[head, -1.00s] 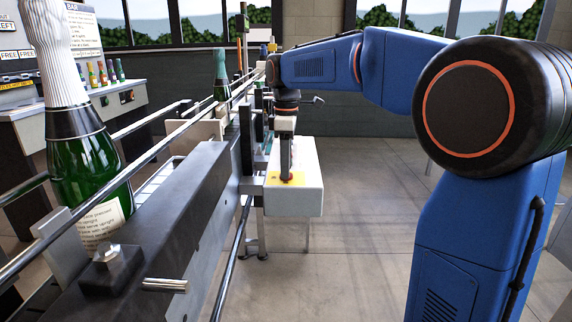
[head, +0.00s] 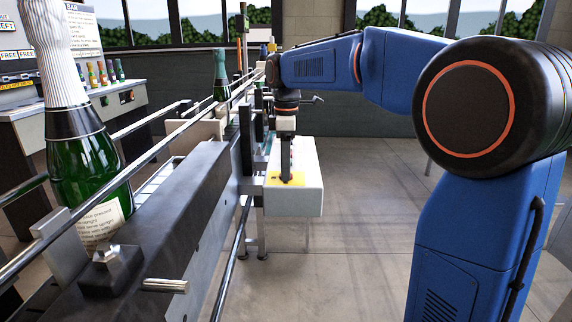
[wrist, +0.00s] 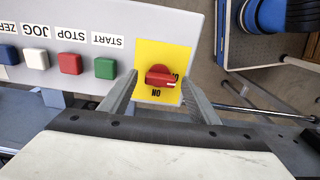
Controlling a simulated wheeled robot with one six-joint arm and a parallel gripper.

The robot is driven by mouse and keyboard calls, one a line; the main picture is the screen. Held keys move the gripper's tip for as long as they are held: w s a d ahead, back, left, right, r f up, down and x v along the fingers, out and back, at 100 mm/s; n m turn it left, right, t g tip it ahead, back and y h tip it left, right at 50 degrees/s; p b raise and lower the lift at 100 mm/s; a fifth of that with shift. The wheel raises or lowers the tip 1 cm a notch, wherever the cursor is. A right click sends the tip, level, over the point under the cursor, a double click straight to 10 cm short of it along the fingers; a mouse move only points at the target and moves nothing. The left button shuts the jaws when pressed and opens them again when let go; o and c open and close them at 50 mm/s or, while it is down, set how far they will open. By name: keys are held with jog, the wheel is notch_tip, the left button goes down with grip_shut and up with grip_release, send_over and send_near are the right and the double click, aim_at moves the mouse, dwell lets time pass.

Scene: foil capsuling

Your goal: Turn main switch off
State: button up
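The main switch is a red rotary knob (wrist: 160,76) on a yellow plate (wrist: 150,52) at the end of a pale control box. A white mark shows on the knob's right end. "ON" is printed on the plate below the knob in the wrist view, upside down; lettering to its right is partly covered by the knob. My gripper (wrist: 158,82) is open, with one finger on each side of the knob and gaps visible. In the head view my gripper (head: 286,160) points down over the yellow plate (head: 285,180); the knob is hidden there.
A conveyor with rails (head: 160,215) and a green bottle (head: 85,165) runs along the left.

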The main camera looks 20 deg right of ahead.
jog(key=shift+r, duration=0.1)
notch_tip(320, 180, up, 17)
dwell(0.7)
jog(key=shift+r, duration=0.1)
